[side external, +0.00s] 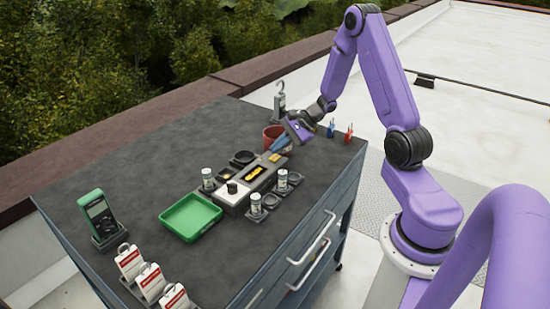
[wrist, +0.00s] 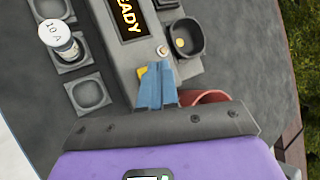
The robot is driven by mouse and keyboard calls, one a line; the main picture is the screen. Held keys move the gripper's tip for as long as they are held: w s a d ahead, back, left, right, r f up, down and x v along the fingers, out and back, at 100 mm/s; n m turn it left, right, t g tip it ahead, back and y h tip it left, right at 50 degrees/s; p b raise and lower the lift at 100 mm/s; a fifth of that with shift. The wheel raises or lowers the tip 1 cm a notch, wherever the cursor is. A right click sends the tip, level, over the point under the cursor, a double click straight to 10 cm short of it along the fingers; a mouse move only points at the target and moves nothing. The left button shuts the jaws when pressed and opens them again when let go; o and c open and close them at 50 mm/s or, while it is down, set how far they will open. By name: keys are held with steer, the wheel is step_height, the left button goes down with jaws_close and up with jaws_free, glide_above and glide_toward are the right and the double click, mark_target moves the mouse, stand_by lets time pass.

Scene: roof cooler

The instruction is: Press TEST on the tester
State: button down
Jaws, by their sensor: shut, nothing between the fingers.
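The tester (side external: 237,199) is a long grey box on the dark bench top; its display (wrist: 128,14) shows amber letters ending in "EADY", cut by the frame edge. A small round pale button (wrist: 162,50) sits near the display's end. A yellow patch (wrist: 142,72) shows beside my fingertips, partly hidden by them; I cannot read a label on either. My gripper (wrist: 154,68) has its blue fingers shut and empty, over the tester's end. In the side view my gripper (side external: 277,148) is at that same end; I cannot tell whether it touches.
A labelled canister (wrist: 60,42) stands in a holder beside the tester; a round black cup (wrist: 187,38) is opposite. A reddish pot (side external: 271,133) stands close behind my gripper. A green tray (side external: 193,216), green meter (side external: 98,214) and several tags (side external: 150,280) are farther left.

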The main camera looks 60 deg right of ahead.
mark_target(278, 158)
steer(key=shift+f, duration=0.15)
steer(key=shift+f, duration=0.3)
steer(key=shift+f, duration=0.35)
stand_by(1.0)
steer(key=shift+r, duration=0.8)
steer(key=shift+r, duration=2.5)
